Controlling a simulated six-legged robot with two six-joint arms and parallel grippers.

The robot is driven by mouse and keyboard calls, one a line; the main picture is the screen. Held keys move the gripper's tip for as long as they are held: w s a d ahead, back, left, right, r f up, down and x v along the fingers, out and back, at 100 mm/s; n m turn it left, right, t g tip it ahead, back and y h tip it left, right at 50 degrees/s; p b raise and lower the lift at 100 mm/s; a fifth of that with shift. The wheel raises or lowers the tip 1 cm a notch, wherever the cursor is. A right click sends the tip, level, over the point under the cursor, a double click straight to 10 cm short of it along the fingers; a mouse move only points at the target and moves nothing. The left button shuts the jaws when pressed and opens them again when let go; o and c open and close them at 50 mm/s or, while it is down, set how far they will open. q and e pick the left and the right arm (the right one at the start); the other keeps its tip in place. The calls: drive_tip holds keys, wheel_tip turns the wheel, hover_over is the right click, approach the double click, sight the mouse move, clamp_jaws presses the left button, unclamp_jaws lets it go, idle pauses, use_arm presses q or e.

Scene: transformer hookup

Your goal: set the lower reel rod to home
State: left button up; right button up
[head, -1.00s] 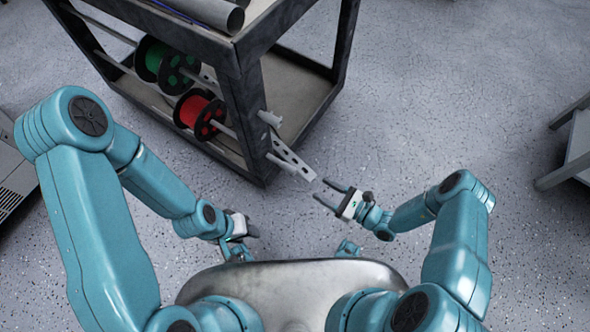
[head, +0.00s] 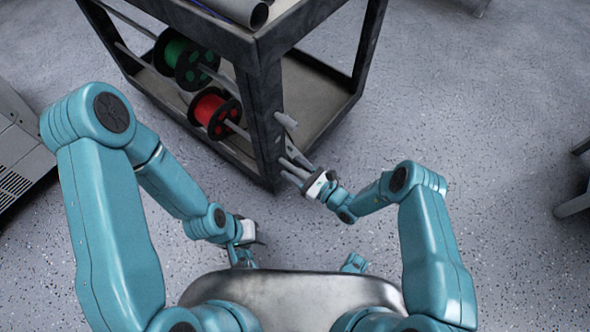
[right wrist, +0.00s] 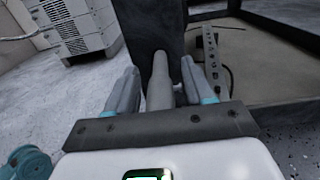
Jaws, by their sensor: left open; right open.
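The lower reel rod (head: 238,131) runs through the red reel (head: 212,110) on the lower part of the dark cart. Its near end sticks out past the corner post, mostly hidden by my right gripper (head: 290,172) in the head view. In the right wrist view a grey rod end (right wrist: 160,85) lies between the two fingers of my right gripper (right wrist: 158,78), which is open around it. The rod points toward the palm. Whether either finger touches it I cannot tell. My left gripper (head: 258,234) is open and empty, low near my body, apart from the cart.
A perforated strip (right wrist: 211,55) stands beside the post. A grey cabinet (head: 20,140) is at left.

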drive_tip(key=shift+w+a, duration=0.1)
clamp_jaws()
drive_tip(key=shift+b+x, duration=0.7)
drive_tip(key=shift+x, duration=0.55)
unclamp_jaws()
